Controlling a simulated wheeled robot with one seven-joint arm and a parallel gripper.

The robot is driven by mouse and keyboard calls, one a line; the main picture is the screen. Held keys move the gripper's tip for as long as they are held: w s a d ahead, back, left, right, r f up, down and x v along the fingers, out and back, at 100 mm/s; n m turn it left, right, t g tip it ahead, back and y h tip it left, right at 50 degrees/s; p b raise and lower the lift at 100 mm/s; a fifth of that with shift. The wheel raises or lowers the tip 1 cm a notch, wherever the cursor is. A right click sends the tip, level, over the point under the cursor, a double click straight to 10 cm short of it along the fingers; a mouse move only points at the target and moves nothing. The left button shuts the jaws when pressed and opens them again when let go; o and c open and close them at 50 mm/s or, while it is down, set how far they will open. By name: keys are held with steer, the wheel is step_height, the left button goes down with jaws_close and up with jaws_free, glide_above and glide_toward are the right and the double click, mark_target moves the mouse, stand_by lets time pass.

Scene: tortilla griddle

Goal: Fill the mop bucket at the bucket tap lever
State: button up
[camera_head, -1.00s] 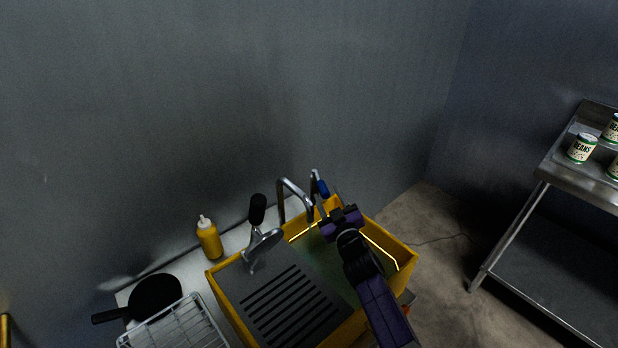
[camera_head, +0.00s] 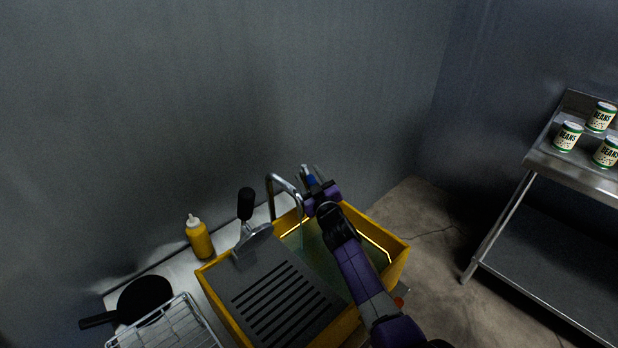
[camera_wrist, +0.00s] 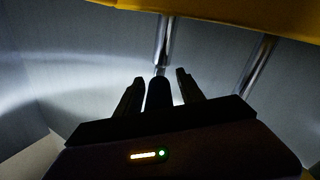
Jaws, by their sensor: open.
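The yellow mop bucket (camera_head: 398,262) stands below the tap, with a dark slotted panel (camera_head: 275,300) over its left part and a pale greenish inside. The curved metal tap spout (camera_head: 270,190) rises at its back edge. My gripper (camera_head: 312,174) is at the lever, jaws open. In the wrist view, the lever's dark handle (camera_wrist: 158,93) on a metal rod lies between the open fingers (camera_wrist: 160,76). I cannot tell whether either finger touches it. No water stream shows.
A yellow squeeze bottle (camera_head: 199,238), a black pan (camera_head: 145,296) and a wire rack (camera_head: 170,328) are at left. A black-handled metal tool (camera_head: 246,205) stands by the bucket. A steel table (camera_head: 545,165) with bean cans (camera_head: 567,137) is at right, bare floor between.

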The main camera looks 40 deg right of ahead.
jaws_close()
stand_by(1.3)
